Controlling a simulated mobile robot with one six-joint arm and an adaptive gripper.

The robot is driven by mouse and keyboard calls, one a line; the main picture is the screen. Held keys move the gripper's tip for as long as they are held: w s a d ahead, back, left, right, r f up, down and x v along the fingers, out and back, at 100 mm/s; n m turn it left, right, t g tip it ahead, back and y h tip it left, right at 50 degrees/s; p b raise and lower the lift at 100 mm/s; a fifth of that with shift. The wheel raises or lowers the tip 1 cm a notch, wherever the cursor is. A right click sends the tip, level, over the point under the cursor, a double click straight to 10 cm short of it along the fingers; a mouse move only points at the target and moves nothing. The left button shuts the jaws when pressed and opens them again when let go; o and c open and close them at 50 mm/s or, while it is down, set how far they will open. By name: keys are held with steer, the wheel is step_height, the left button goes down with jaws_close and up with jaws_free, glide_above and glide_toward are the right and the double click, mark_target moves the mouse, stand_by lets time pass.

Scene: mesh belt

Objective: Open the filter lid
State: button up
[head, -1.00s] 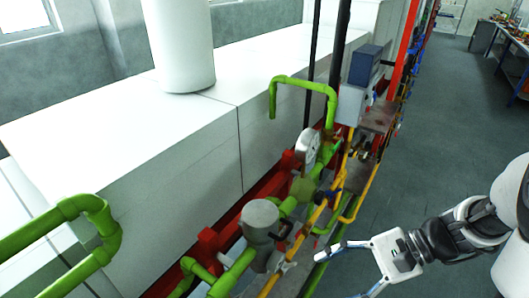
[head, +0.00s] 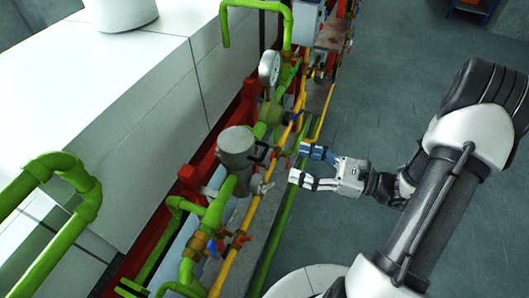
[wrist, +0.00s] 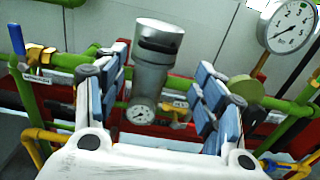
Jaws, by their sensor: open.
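The filter is a grey metal cylinder with a round lid (head: 237,141) on the green pipework, left of my gripper in the head view. A dark handle (head: 259,154) sticks out from its side toward my gripper. In the wrist view the filter (wrist: 152,78) stands between and beyond my fingers, with the dark handle (wrist: 158,47) across its upper part. The lid looks shut. My gripper (head: 300,164) is open and empty, its fingers pointing at the filter with a gap between. In the wrist view, blue-padded fingers (wrist: 162,72) frame the cylinder.
A round gauge (wrist: 290,26) stands to the right in the wrist view. Yellow pipe (head: 232,262) and green pipes run close by the filter. Open floor (head: 375,110) lies to the right of the pipework.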

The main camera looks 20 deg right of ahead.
mark_target(265, 151)
steer(key=b+x, duration=0.1)
steer(key=x, duration=0.9)
steer(key=shift+w+a, duration=0.2)
steer(key=shift+a, duration=0.15)
steer(key=shift+c, duration=0.5)
steer(key=c, duration=1.2)
steer(key=shift+r, duration=0.15)
